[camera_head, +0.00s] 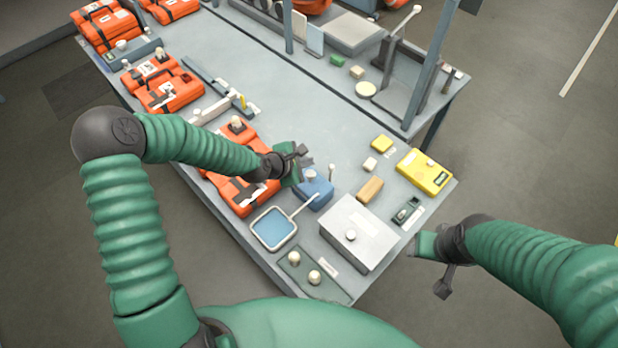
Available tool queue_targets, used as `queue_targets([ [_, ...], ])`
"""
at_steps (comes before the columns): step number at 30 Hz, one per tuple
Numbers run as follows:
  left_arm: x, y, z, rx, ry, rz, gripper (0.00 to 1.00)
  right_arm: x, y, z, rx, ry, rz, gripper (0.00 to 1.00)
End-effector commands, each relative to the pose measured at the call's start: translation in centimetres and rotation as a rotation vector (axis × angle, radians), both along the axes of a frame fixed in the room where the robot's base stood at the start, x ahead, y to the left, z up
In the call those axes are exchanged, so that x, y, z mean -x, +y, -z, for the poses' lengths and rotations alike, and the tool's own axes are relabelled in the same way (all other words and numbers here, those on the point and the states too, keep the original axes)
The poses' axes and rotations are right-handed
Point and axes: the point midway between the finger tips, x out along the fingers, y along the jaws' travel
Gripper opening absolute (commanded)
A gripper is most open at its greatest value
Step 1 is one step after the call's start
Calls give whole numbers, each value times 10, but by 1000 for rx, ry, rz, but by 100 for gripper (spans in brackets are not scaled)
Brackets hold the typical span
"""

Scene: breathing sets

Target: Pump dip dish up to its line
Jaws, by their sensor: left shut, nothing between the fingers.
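The dip dish (259,238) is a pale-rimmed square dish with blue inside, near the table's front left edge. A fill line cannot be made out on it. A thin pale rod (304,206) slants from near the dish's right side toward a blue box (322,195) behind it, which has a pale round top part and looks like the pump. My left gripper (301,166) is shut and empty, just above and behind the blue box; I cannot tell whether it touches it. My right gripper (436,268) hangs off the table's right edge, and its fingers are unclear.
A green plate (306,281) with pale knobs lies in front. An orange case (243,205) lies left of my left gripper. A yellow box (424,171) sits back right. The table's middle (290,100) is clear.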

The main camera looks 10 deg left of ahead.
Motion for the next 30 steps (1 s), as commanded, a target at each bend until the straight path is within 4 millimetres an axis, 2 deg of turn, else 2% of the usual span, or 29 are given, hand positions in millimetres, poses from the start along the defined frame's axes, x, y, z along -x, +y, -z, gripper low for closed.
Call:
queue_targets([
  [1, 0, 0, 13, 1, 0, 0, 0, 0, 0, 11, 0, 0, 0, 52],
  [6, 0, -1, 25, -1, 0, 1, 0, 0, 0, 19, 0, 0, 0, 52],
  [30, 0, 0, 25, 1, 0, 1, 0, 0, 0, 18, 0, 0, 0, 52],
])
